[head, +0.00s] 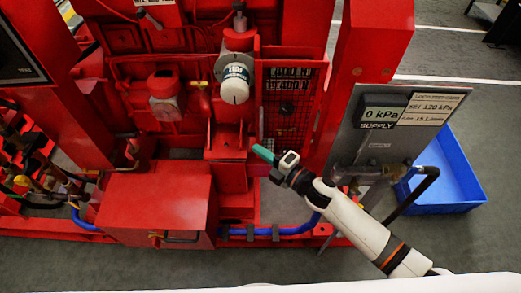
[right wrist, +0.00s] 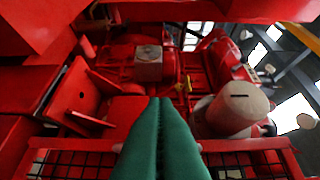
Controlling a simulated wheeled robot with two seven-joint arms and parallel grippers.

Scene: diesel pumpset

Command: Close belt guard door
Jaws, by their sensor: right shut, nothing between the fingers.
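The belt guard door (head: 313,112) is a red frame with dark wire mesh and a printed label, at the centre right of the head view. Its red top rail and mesh (right wrist: 255,146) cross the bottom of the right wrist view. How far it stands open cannot be told. My right gripper (head: 263,154) is at the door's lower left in the head view, its teal fingers together and empty. In the right wrist view the shut green fingers (right wrist: 160,112) lie across the rail; contact is unclear. My left gripper is not in view.
A white-capped filter (head: 235,83) stands left of the door. A grey gauge panel (head: 400,120) reading 0 kPa, with pipes below, is to the right. A blue tray (head: 447,205) lies on the floor. A red box (head: 155,205) juts out at the lower left.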

